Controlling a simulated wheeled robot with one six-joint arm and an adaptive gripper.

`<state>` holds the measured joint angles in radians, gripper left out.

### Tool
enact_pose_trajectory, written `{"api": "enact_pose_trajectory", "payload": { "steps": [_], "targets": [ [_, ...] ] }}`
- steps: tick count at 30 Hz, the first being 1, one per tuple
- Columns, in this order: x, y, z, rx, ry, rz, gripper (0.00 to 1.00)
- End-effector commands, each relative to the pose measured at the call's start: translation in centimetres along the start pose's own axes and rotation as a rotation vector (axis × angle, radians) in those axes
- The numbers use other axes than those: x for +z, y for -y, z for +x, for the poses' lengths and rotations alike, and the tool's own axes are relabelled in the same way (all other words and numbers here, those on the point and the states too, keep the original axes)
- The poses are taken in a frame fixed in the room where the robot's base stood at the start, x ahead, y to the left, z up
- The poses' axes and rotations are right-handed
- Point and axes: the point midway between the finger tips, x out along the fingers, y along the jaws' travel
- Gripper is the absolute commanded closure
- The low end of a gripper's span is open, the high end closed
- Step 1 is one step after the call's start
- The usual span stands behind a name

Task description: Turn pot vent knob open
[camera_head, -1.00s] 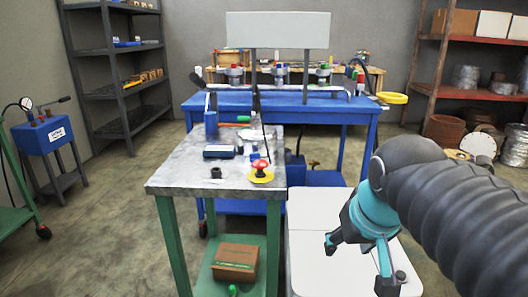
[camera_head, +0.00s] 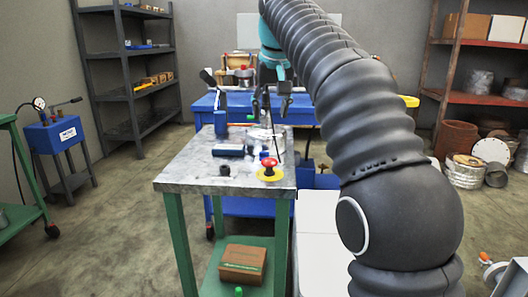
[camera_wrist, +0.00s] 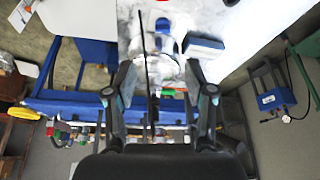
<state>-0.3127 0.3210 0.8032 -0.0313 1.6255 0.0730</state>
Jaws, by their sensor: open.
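My gripper (camera_head: 270,112) hangs open and pointing down over the grey-topped table's far end, in front of the blue bench. In the wrist view its two spread fingers (camera_wrist: 159,66) have a thin dark upright pole between them, and I see nothing gripped. A metal pot (camera_head: 243,76) with a red top stands on the blue bench, left of my gripper. Other pots on the bench are hidden behind my arm in the head view. Small colored pot tops (camera_wrist: 65,134) show at the wrist view's lower left. I cannot tell which part is the vent knob.
The blue bench (camera_head: 205,103) stands behind. A blue pump box (camera_head: 55,135) stands at left. Floor at left is open.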

Motion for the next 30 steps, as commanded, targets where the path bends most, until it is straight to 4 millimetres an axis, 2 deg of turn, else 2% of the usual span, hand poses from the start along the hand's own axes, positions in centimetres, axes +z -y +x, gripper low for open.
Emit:
{"api": "enact_pose_trajectory", "payload": {
  "steps": [5, 8, 24, 30],
  "targets": [
    [-0.5, 0.5, 0.8, -0.002, 0.003, -0.005, 0.46],
    [-0.4, 0.5, 1.9, -0.002, 0.003, -0.005, 0.46],
    [-0.3, 0.5, 11.4, -0.002, 0.002, -0.005, 0.46],
    [-0.4, 0.5, 13.4, -0.002, 0.001, -0.005, 0.46]
  ]
}}
